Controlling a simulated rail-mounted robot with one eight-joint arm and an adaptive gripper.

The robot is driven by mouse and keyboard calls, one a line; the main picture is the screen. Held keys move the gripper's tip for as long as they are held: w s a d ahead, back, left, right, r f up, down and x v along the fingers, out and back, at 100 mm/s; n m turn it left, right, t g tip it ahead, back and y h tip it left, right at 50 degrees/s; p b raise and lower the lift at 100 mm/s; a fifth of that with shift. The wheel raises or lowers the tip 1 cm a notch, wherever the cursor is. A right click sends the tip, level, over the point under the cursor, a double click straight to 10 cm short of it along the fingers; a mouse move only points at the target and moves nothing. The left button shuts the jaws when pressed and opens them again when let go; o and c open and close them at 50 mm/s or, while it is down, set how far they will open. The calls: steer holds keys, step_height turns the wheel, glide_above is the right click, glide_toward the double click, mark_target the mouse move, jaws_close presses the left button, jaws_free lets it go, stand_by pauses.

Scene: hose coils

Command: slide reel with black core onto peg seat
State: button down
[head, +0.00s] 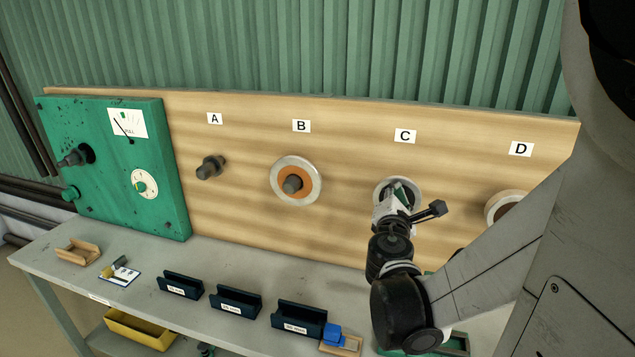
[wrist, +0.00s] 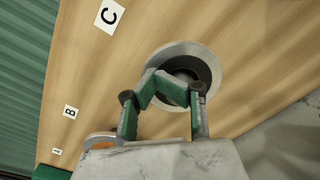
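A pale reel with a dark core is at station C on the wooden board; its rim (head: 417,188) shows behind my gripper in the head view. The wrist view shows this reel (wrist: 207,53) close up, with the dark core in its middle. My gripper (head: 404,188) is in front of the reel. In the wrist view its green fingers (wrist: 168,86) bend inward and reach to the core. The fingertips overlap the core, so I cannot tell whether they grip it. The peg behind the reel is mostly hidden.
Peg A (head: 210,167) is bare. A reel with an orange core (head: 300,163) hangs on B, and another reel (head: 495,212) at D is partly hidden by my arm. Dark trays (head: 235,302) and a blue block (head: 333,332) are on the bench below. A green panel (head: 110,190) stands at left.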

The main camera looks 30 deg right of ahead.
stand_by(0.3)
steer(key=shift+v, duration=2.5)
steer(key=v, duration=0.7)
steer(key=shift+s, duration=0.25)
steer(key=shift+a, duration=0.15)
